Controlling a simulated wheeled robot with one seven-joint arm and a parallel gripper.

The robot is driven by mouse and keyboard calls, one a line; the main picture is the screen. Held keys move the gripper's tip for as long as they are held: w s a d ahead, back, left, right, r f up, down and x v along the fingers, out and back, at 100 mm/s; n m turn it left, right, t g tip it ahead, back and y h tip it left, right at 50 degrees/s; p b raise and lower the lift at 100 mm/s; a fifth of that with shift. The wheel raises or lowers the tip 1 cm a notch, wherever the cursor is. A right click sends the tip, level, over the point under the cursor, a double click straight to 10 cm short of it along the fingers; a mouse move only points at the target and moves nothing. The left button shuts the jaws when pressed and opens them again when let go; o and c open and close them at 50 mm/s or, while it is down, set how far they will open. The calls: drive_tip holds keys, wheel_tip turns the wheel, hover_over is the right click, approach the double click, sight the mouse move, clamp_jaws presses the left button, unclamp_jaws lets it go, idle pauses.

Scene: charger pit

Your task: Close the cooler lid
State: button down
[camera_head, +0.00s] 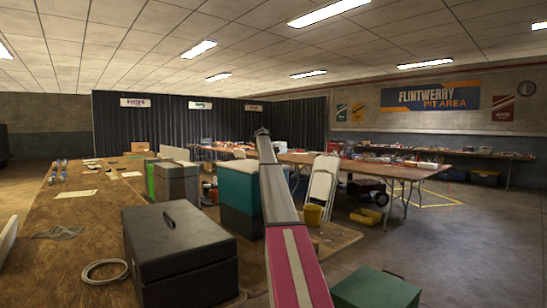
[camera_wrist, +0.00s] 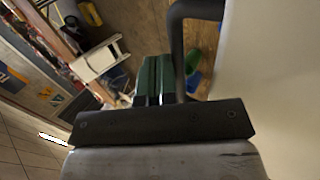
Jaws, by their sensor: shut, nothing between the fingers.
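A teal cooler (camera_head: 240,190) stands in the middle of the head view, beyond the black box. My arm crosses in front of its right side, and I cannot tell from here how far its lid is open. My gripper (camera_head: 262,132) is at the top of the raised arm, above and beyond the cooler in the picture. In the wrist view my gripper (camera_wrist: 155,80) shows two dark green fingers pressed together, with nothing between them. A dark curved bar (camera_wrist: 178,30) passes just right of the fingers, and a pale smooth surface (camera_wrist: 270,75) fills the right side. Contact is unclear.
A black lidded box (camera_head: 180,255) stands near on the wooden table (camera_head: 60,220). A grey bin (camera_head: 177,183) is left of the cooler. A green box (camera_head: 375,290) is near the front.

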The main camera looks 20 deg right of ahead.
idle(0.6)
wheel_tip(320, 180, up, 14)
drive_tip(key=d, duration=0.2)
drive_tip(key=shift+w+d+f, duration=0.2)
drive_tip(key=shift+w+d, duration=0.05)
drive_tip(key=shift+w, duration=0.1)
